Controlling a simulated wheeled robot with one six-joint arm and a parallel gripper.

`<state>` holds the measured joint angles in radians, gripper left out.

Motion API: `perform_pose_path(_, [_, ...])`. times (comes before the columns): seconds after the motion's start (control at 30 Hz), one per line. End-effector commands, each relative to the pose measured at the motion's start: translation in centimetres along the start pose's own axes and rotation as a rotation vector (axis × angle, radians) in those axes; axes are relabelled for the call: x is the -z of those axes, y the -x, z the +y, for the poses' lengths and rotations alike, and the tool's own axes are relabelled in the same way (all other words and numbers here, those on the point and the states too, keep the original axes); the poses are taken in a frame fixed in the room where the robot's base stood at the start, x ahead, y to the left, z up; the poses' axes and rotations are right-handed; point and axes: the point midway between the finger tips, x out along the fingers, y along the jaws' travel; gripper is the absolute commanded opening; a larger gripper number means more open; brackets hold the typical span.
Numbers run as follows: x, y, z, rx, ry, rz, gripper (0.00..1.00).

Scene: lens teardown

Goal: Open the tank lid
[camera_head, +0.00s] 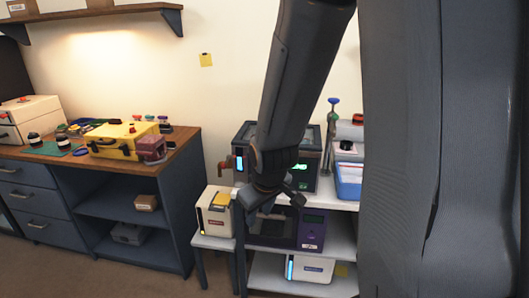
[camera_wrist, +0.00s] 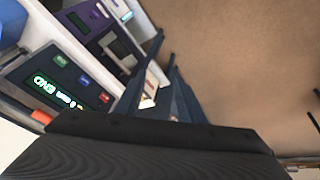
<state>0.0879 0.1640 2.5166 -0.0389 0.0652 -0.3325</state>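A dark box-shaped machine, which looks like the tank (camera_head: 312,181), stands on top of the white shelf unit in the head view. It has a lit green display and a blue light strip on its front; its lid cannot be made out clearly behind my arm. The same dark front panel (camera_wrist: 42,72) shows at the left of the wrist view, turned over, with a green readout and coloured buttons. My gripper (camera_head: 272,200) hangs in front of this machine, apparently apart from it.
A purple machine (camera_head: 312,229) sits on the shelf below, and a white device (camera_head: 311,268) lower still. A blue bin (camera_head: 349,182) stands right of the tank. A cream box (camera_head: 213,213) stands left. A wooden workbench (camera_head: 178,150) holds a yellow case (camera_head: 112,145).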

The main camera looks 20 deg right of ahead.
Motion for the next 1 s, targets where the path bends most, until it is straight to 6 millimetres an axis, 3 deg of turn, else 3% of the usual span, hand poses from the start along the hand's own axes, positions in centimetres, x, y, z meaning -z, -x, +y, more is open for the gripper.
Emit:
perform_pose_path(0.1, [3.8,-2.3,4.5,-0.105,0.202,0.163,0.35])
perform_pose_path(0.2, [6.7,-3.4,8.1,-0.228,0.383,0.289,0.35])
perform_pose_path(0.33, [9.6,-3.8,12.4,-0.420,0.604,0.415,0.35])
perform_pose_path(0.5, [11.5,-3.1,16.6,-0.665,0.816,0.504,0.35])
perform_pose_path(0.77, [12.3,-2.0,19.0,-0.850,0.947,0.536,0.35])
perform_pose_path(1.0, [14.4,-3.4,20.1,-0.859,0.952,0.537,0.35])
